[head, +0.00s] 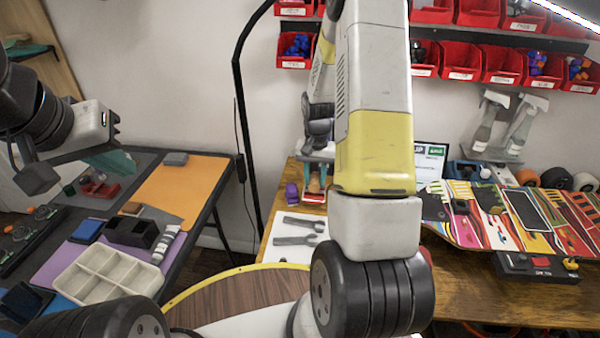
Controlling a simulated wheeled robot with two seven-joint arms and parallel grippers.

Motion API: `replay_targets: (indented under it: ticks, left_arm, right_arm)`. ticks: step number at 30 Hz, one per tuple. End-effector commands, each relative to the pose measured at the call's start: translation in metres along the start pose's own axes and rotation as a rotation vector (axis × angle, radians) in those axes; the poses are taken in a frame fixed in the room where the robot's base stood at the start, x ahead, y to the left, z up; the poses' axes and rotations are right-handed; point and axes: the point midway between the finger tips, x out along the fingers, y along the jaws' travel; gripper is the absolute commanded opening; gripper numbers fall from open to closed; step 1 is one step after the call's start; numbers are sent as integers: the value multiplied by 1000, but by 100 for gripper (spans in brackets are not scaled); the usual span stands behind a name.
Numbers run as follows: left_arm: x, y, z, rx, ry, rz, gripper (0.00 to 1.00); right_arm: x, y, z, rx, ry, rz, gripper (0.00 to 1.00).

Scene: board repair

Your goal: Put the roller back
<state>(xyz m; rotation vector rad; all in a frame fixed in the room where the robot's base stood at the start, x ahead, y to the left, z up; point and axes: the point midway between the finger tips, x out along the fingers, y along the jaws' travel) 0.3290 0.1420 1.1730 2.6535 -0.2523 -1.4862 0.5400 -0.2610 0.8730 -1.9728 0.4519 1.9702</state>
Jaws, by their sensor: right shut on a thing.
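My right gripper (317,172) is small and far off, behind my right arm at the back left of the wooden bench (460,280). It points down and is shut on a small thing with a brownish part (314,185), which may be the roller. Something red (312,198) shows directly below it, possibly a holder; I cannot tell whether the two touch. My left gripper (80,160) is at the left, above the dark side table. Its fingers are not clear, so its opening cannot be told.
A purple object (291,194) stands left of the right gripper. Grey tools (297,240) lie on a white sheet in front. A colourful board (510,215) and a dark box (537,267) occupy the bench's right. A sectioned tray (105,270) sits on the side table. Red bins (460,65) hang behind.

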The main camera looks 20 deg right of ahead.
Motion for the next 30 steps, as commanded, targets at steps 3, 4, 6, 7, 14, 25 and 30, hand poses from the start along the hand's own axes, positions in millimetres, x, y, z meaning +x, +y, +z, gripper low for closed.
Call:
replay_targets:
  ticks: [3,4,6,7,14,25,30]
  left_arm:
    - [0,0,0,0,0,0,0]
    - [0,0,0,0,0,0,0]
    - [0,0,0,0,0,0,0]
    - [0,0,0,0,0,0,0]
    - [0,0,0,0,0,0,0]
    - [0,0,0,0,0,0,0]
    - [0,0,0,0,0,0,0]
  right_arm:
    - [14,0,1,0,-4,1,0]
    - [18,0,1,0,-4,1,0]
    - [29,0,1,0,-4,1,0]
    - [32,0,1,0,-3,1,0]
    - [36,0,0,0,0,0,0]
    - [46,0,2,-1,-3,1,0]
    - [50,0,2,-1,-6,1,0]
